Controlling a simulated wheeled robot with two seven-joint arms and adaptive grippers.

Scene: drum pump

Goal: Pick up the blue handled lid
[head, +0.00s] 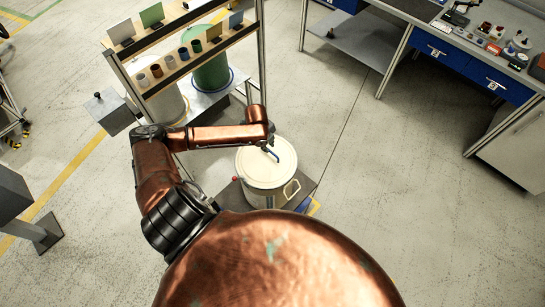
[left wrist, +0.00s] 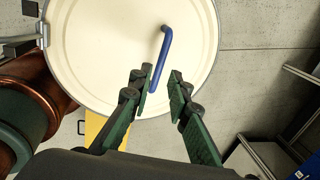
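The cream round lid (head: 266,161) sits on top of a drum (head: 268,199) in the middle of the head view. Its blue bar handle (head: 270,152) stands on the lid. In the left wrist view the lid (left wrist: 105,45) fills the upper left, and the blue handle (left wrist: 161,58) runs down toward my fingers. My left gripper (left wrist: 162,85) is open, with its two green fingertips on either side of the handle's lower end, and a gap shows beside the handle. I cannot tell the height of the fingertips relative to the handle. My right gripper is not in view.
A shelf rack (head: 186,66) with cups and panels stands behind, with a green drum (head: 212,73) at it. A workbench with blue drawers (head: 449,57) is at the upper right. The floor (head: 400,200) right of the drum is clear.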

